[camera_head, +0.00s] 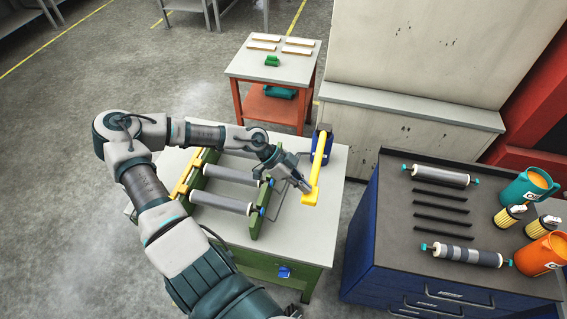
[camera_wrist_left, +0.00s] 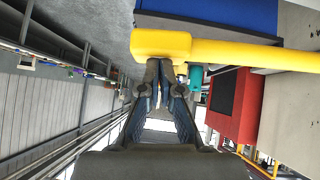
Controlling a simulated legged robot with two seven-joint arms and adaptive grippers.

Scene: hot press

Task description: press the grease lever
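The grease lever (camera_head: 319,165) is a yellow bar on a dark blue body (camera_head: 325,138) at the right side of the light-topped table. Its broader end points towards the front of the table. My left gripper (camera_head: 306,187) is right beside that end, on its left. In the left wrist view, the yellow lever (camera_wrist_left: 240,53) crosses the top right, and its blunt end is just past my fingertips (camera_wrist_left: 160,70). The fingertips are together, with nothing visible between them. I cannot tell whether they touch the lever. My right gripper is not in view.
A green frame with grey rollers (camera_head: 222,202) lies on the table (camera_head: 305,240) under my left arm. A blue cabinet (camera_head: 375,235) stands to the right with rollers, rods, filters and jugs on top. A small red-legged table (camera_head: 272,105) stands behind.

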